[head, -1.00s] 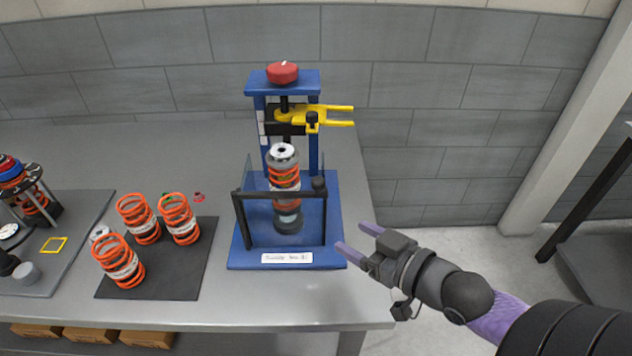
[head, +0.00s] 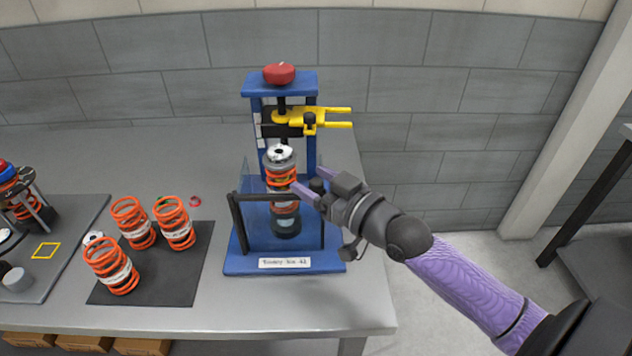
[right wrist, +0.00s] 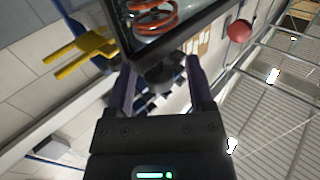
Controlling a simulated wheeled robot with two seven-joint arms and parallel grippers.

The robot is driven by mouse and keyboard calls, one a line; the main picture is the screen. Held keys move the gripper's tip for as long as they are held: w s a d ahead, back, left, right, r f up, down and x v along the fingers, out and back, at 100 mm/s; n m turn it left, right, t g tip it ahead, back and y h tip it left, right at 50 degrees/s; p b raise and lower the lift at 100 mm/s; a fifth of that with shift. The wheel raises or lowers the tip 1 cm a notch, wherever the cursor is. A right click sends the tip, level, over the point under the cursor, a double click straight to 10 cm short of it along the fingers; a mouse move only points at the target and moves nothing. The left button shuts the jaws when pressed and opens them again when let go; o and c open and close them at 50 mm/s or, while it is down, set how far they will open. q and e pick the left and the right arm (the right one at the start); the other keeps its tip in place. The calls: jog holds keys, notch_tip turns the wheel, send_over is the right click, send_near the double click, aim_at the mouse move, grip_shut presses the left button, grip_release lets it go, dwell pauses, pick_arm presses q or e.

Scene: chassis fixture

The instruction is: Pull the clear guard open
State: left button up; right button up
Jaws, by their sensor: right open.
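The clear guard (head: 262,227) has a black frame and stands across the front of a blue press (head: 236,264). It looks closed. A black knob (head: 317,185) sits at its upper right corner. Behind the guard stands a strut with an orange spring (head: 281,181), upright. My right gripper (head: 307,179) is open, its fingers pointing left at the knob. In the right wrist view the dark knob (right wrist: 160,76) lies between the two spread fingers; contact is not clear. My left gripper is not in view.
Yellow prongs (head: 325,117) and a red button (head: 279,74) are above on the press. Several orange springs (head: 133,222) stand on a black mat (head: 190,280) to the left. A grey tray (head: 85,225) is at far left. The table's right edge is near the press.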

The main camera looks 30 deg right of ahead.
grip_shut()
dwell(1.4)
